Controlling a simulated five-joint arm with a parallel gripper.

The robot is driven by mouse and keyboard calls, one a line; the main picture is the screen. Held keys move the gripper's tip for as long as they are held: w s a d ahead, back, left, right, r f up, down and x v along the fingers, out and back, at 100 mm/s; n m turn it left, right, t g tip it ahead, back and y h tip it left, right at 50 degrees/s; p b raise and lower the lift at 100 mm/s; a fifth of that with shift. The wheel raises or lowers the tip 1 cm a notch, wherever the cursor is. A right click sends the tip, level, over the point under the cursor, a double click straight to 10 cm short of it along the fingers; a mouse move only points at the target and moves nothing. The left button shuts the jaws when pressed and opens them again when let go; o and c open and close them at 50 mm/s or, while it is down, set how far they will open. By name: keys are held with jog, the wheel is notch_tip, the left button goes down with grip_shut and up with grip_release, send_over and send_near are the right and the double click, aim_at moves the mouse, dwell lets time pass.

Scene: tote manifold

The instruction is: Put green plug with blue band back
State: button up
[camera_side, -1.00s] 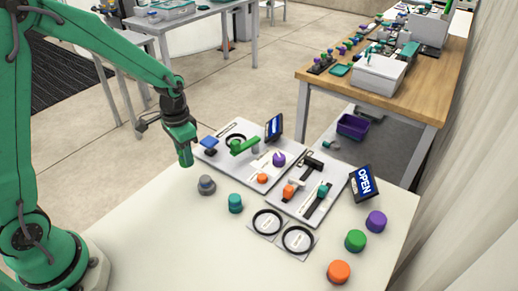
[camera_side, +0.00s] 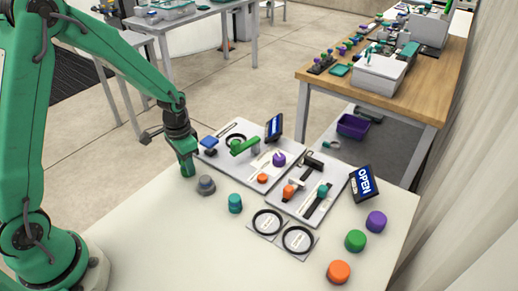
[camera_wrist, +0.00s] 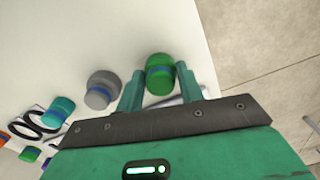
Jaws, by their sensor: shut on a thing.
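The green plug with the blue band (camera_wrist: 159,76) sits between the two teal fingers of my gripper (camera_wrist: 160,88) in the wrist view. My gripper is shut on it. In the side view my gripper (camera_side: 187,172) is low over the left edge of the white table, just left of a grey plug. There the plug is hard to tell from the green gripper, and I cannot tell whether it touches the table.
The grey plug (camera_side: 206,185) and a teal plug (camera_side: 235,203) stand close by. Two black rings (camera_side: 267,222) lie front centre. Green (camera_side: 355,240), purple (camera_side: 376,221) and orange (camera_side: 338,271) plugs stand right.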

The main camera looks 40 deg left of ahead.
jog(key=shift+f, duration=0.15)
jog(key=o, duration=1.1)
jog(key=shift+c, duration=0.2)
jog(key=shift+r, duration=0.2)
notch_tip(320, 180, up, 12)
jog(key=shift+s+r, duration=0.1)
dwell(0.3)
